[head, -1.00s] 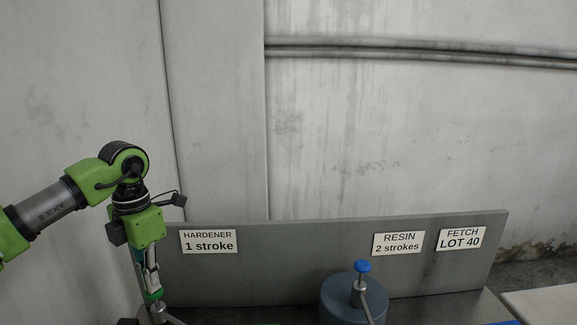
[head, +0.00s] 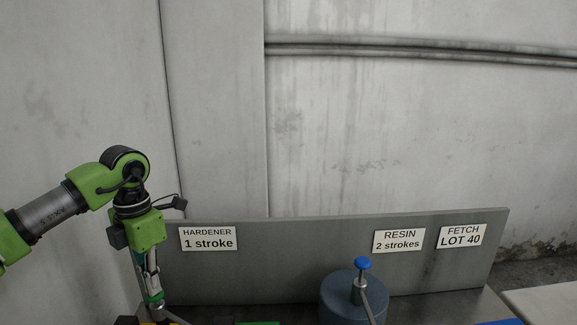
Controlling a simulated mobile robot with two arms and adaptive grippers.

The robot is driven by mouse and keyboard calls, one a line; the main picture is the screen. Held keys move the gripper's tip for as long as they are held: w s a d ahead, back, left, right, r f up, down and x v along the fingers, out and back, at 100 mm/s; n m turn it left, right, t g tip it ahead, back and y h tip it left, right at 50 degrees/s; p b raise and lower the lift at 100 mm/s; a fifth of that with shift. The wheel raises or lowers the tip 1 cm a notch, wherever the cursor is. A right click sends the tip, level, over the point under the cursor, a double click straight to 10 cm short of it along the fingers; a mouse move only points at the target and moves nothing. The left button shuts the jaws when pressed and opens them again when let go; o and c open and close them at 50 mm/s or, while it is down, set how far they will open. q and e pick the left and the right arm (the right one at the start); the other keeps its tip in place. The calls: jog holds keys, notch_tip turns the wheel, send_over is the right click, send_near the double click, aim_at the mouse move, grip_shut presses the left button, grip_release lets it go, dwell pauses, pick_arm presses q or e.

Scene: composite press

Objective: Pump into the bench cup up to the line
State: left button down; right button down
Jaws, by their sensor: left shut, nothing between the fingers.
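My left gripper (head: 153,299) points straight down at the lower left, in front of the grey back panel. Its fingers are shut with nothing seen between them. A metal spout-like part shows just below and right of its fingertips; whether they touch I cannot tell. A blue-grey drum with a pump (head: 340,298) stands under the resin sign. The pump has a blue knob (head: 362,263) on top and a metal spout slanting down to the right. The bench cup and its line are not in view. My right gripper is not in view.
The grey back panel (head: 300,260) carries a hardener sign (head: 208,238) reading 1 stroke, a resin sign (head: 399,240) reading 2 strokes, and a fetch sign (head: 461,236) reading LOT 40. Coloured edges, green and blue, show along the bottom. A pale surface (head: 545,303) lies at right.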

pick_arm(q)
jog(key=shift+r+p, duration=1.3)
jog(key=shift+r, duration=0.75)
jog(key=shift+f, duration=0.1)
jog(key=shift+f+b, duration=1.6)
jog(key=shift+f, duration=0.95)
jog(key=shift+r+p, duration=1.85)
jog(key=shift+r, duration=0.8)
jog(key=shift+r, duration=0.1)
notch_tip(320, 180, up, 5)
jog(key=p, duration=0.3)
jog(key=shift+p, duration=0.3)
jog(key=shift+f, duration=0.2)
